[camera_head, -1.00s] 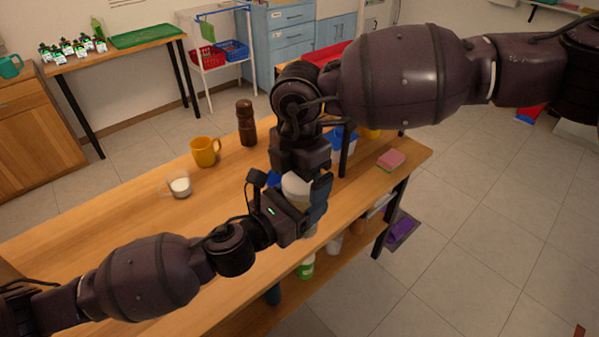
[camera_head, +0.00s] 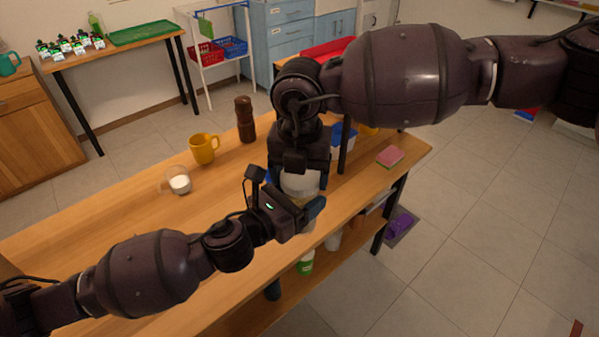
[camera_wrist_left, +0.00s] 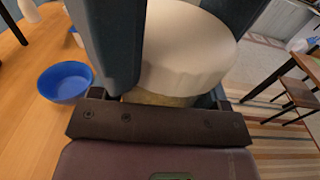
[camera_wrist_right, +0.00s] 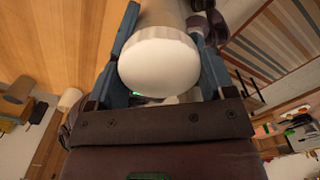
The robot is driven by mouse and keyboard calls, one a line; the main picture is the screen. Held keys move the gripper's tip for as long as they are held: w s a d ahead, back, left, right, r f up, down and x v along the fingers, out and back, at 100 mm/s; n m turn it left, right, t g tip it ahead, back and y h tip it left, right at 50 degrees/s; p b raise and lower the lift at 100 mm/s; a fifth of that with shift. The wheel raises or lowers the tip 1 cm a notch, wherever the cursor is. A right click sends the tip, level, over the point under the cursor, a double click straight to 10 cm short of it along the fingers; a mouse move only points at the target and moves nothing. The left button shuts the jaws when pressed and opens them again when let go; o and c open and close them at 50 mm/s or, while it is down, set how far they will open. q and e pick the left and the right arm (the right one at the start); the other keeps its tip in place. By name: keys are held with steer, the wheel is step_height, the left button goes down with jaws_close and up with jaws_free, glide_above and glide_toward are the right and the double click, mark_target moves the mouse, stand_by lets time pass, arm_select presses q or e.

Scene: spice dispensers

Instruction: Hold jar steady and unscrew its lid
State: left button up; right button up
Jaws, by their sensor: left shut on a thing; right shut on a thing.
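The jar has a wide white lid (camera_head: 300,184), partly hidden by my grippers in the head view. In the left wrist view the lid (camera_wrist_left: 190,50) sits over a yellowish jar body (camera_wrist_left: 158,99). My left gripper (camera_head: 300,208) reaches in from the left and is shut around the jar body below the lid. My right gripper (camera_head: 299,178) comes down from above and is shut on the lid. In the right wrist view the round lid (camera_wrist_right: 158,66) lies between its two blue-grey fingers. I cannot tell whether the lid has come loose.
The jar is near the wooden table's (camera_head: 130,235) front edge. A yellow mug (camera_head: 204,149), a glass with white contents (camera_head: 179,181) and a brown grinder (camera_head: 245,120) stand to the left. A pink sponge (camera_head: 390,156) lies to the right. A blue bowl (camera_wrist_left: 65,82) is near the jar.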

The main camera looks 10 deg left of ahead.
steer(key=n, duration=0.5)
steer(key=shift+a+r+n, duration=0.1)
steer(key=shift+r+n, duration=0.05)
steer(key=shift+n, duration=0.25)
steer(key=n, duration=0.5)
steer(key=shift+n, duration=0.3)
steer(key=n, duration=0.5)
steer(key=shift+w+n, duration=0.1)
steer(key=shift+n, duration=0.2)
steer(key=n, duration=0.6)
steer(key=shift+w+n, duration=0.15)
steer(key=shift+n, duration=0.25)
steer(key=n, duration=0.7)
steer(key=shift+w, duration=0.15)
steer(key=n, duration=0.6)
steer(key=shift+w+r+n, duration=0.1)
steer(key=shift+w+n, duration=0.05)
steer(key=shift+n, duration=0.25)
steer(key=n, duration=0.8)
